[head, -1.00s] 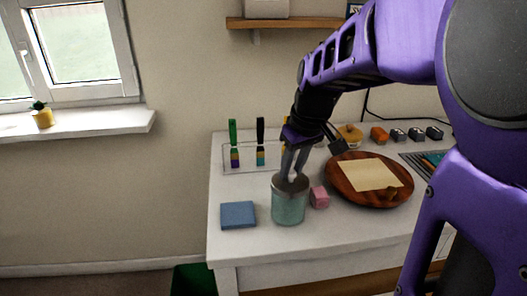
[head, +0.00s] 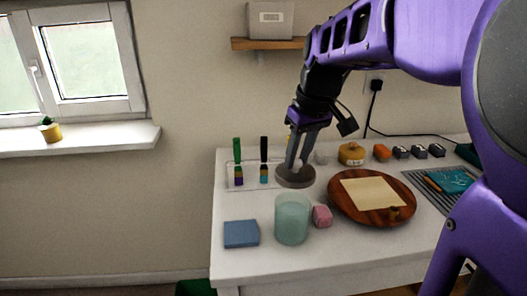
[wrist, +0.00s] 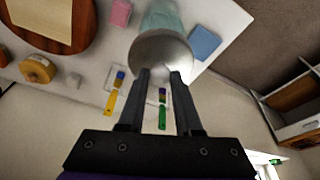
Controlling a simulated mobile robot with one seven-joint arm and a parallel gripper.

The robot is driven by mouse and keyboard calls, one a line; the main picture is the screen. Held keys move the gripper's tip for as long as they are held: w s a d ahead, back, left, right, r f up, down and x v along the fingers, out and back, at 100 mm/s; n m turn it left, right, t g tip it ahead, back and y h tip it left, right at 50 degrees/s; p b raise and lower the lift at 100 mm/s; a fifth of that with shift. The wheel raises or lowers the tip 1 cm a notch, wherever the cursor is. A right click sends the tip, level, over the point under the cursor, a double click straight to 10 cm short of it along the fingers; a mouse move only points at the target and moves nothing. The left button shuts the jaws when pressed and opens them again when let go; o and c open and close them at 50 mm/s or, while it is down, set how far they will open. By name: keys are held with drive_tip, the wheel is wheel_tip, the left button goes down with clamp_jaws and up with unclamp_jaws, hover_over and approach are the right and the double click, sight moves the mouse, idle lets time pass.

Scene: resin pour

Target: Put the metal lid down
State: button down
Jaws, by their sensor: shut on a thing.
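The metal lid (head: 296,177) is a round grey disc held in my gripper (head: 296,160), which is shut on it. In the wrist view the lid (wrist: 162,55) sits between the fingertips of my gripper (wrist: 160,78). In the head view the lid shows behind the glass jar (head: 292,220), near the brush rack; I cannot tell how far it is above the table (head: 262,205). The pale green jar stands upright with its top uncovered. In the wrist view the jar (wrist: 160,18) is partly hidden by the lid.
A blue block (head: 241,234) is left of the jar and a pink block (head: 322,216) is right of it. A rack holds brushes (head: 238,165). A round wooden board (head: 345,212) with a paper sheet lies to the right.

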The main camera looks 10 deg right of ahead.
drive_tip(key=shift+w+a+r, duration=0.1)
drive_tip(key=shift+w+r, duration=0.05)
drive_tip(key=shift+r, duration=0.4)
drive_tip(key=w+a+f+p, duration=0.1)
drive_tip(key=w+a+f, duration=0.7)
drive_tip(key=w+a, duration=0.15)
drive_tip(key=shift+s+d+f+b+x, duration=0.1)
drive_tip(key=shift+s+d+b+x, duration=0.1)
drive_tip(key=shift+x, duration=1.65)
drive_tip(key=shift+s+d+f+b+x, duration=0.1)
drive_tip(key=shift+s+b+x, duration=0.15)
drive_tip(key=shift+x, duration=1.6)
drive_tip(key=shift+s+d+b+x, duration=0.15)
drive_tip(key=shift+b+x, duration=0.05)
drive_tip(key=shift+x, duration=1.65)
drive_tip(key=shift+f, duration=0.2)
drive_tip(key=c, duration=0.6)
unclamp_jaws()
drive_tip(key=shift+r, duration=0.1)
